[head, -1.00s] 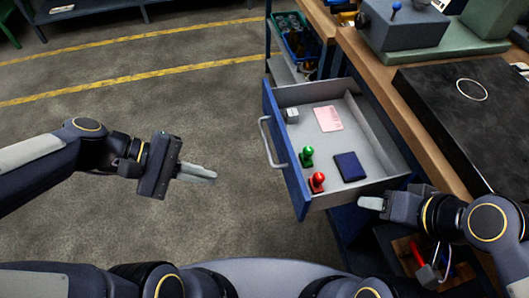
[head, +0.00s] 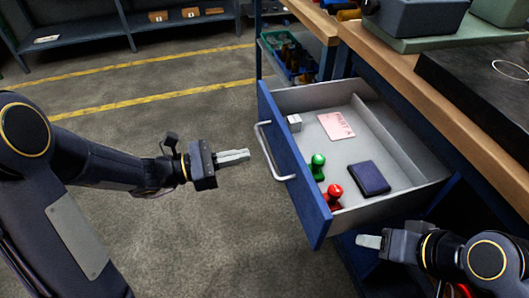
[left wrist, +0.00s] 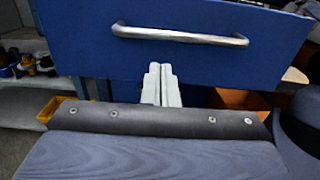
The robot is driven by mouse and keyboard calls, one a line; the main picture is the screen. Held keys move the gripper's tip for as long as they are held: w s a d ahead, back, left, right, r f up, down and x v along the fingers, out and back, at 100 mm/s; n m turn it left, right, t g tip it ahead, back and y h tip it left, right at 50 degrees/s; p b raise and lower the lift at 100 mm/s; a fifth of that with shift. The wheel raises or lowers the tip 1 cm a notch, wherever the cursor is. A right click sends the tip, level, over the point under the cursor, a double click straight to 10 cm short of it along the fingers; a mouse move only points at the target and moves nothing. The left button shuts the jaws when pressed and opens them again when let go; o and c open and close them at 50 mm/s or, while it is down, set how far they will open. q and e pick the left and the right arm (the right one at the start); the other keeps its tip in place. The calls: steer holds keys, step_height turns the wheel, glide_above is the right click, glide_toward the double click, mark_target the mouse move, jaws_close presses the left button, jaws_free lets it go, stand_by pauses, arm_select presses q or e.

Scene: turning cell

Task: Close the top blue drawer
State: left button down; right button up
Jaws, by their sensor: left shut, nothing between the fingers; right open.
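The top blue drawer (head: 293,165) stands pulled out from under the bench. Its blue front and silver bar handle (head: 268,152) face left. It holds a green stamp (head: 318,167), a red stamp (head: 333,197), a dark blue booklet (head: 369,178), a pink card (head: 336,126) and a small white block (head: 294,123). My left gripper (head: 234,156) is shut and empty, left of the handle and pointing at the drawer front. In the left wrist view, its fingers (left wrist: 161,85) show below the handle (left wrist: 180,35); contact cannot be told. My right gripper (head: 369,241) is beside the drawer's near side, below it.
The wooden bench top (head: 410,85) carries a dark plate (head: 480,85) and grey machine parts. A green bin (head: 288,55) sits on a shelf behind the drawer. The floor left of the drawer is clear, with yellow lines. A blue shelf (head: 130,22) stands at the back.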

mark_target(278, 147)
arm_select(q)
steer(key=b+x, duration=0.1)
steer(key=x, duration=0.5)
steer(key=shift+d, duration=0.2)
arm_select(e)
steer(key=shift+f, duration=0.65)
arm_select(q)
steer(key=shift+w, duration=0.1)
